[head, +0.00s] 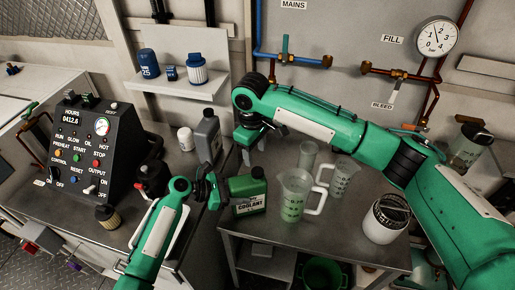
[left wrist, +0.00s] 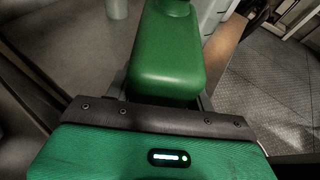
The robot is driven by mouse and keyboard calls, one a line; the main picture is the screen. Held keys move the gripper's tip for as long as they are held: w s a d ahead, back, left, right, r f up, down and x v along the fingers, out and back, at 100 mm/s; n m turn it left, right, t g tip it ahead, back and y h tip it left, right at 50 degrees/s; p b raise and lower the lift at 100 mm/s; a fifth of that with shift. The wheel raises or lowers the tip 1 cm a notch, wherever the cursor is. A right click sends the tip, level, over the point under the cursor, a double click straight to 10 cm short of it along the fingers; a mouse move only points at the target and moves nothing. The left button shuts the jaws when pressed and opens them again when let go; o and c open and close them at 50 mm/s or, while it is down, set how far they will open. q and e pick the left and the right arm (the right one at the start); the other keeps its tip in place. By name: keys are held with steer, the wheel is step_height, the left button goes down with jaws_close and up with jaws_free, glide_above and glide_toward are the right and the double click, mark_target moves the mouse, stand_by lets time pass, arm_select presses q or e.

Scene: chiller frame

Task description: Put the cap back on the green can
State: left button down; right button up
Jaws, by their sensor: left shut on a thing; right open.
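The green can (head: 248,195), with a coolant label, stands upright near the left edge of the grey table. Its short neck (head: 258,172) is at the upper right of the can; it is too small to tell whether it is covered. My left gripper (head: 212,188) is shut on the can from its left side. The left wrist view shows the green can body (left wrist: 168,65) between the fingers. My right gripper (head: 248,143) is open and points down, above and behind the can. I cannot make out a separate cap in either view.
Measuring jugs (head: 293,195) stand right of the can, with a white container (head: 386,220) farther right. A grey bottle (head: 208,138) and white canister (head: 186,138) stand behind left. A control box (head: 85,150) is at the left. A pressure gauge (head: 436,38) is on the wall.

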mark_target(258, 171)
steer(key=n, duration=0.5)
steer(key=shift+d+r, duration=0.1)
steer(key=shift+r, duration=0.05)
steer(key=n, duration=0.7)
steer(key=shift+s+d+r+n, duration=0.1)
steer(key=shift+d+r+n, duration=0.05)
steer(key=shift+n, duration=0.15)
steer(key=n, duration=0.4)
steer(key=shift+s+d+r+n, duration=0.1)
steer(key=shift+n, duration=0.2)
steer(key=shift+f, duration=4)
